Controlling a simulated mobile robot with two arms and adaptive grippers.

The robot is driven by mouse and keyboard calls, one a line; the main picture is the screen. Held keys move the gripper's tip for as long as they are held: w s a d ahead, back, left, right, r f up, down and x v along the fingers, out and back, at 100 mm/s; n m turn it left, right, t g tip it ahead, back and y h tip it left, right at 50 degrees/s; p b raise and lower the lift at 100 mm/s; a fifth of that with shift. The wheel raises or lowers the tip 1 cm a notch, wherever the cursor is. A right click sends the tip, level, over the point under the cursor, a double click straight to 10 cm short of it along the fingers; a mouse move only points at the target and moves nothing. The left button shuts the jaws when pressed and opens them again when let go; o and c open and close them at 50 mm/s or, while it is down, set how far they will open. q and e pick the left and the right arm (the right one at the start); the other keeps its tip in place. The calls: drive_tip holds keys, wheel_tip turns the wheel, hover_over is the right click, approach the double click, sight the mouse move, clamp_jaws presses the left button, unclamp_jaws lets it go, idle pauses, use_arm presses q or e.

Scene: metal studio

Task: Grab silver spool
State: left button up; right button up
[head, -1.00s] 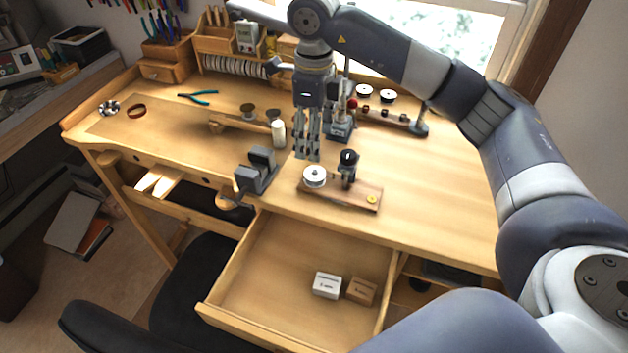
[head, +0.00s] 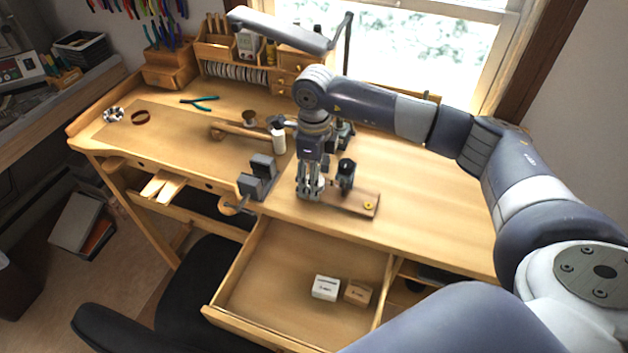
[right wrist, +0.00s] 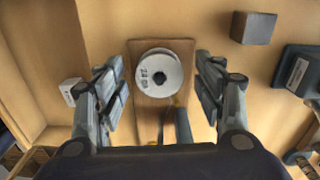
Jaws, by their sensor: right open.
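The silver spool (right wrist: 160,72) is a round silver-white reel with a dark centre hole, on a small wooden base (right wrist: 186,46). In the head view the base (head: 352,203) lies near the bench's front edge, and my gripper largely hides the spool. My right gripper (head: 310,192) points down over the spool. In the right wrist view my right gripper (right wrist: 162,80) is open, with one finger on each side of the spool and visible gaps between. My left gripper is not in view.
A dark upright fitting (head: 346,174) stands on the base close to my gripper. A grey vise (head: 258,178) is just left. An open drawer (head: 285,262) below holds a white box (head: 326,288) and a brown box (head: 357,292). The bench's right side is clear.

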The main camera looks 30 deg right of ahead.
drive_tip(key=c, duration=1.2)
drive_tip(key=shift+o, duration=0.2)
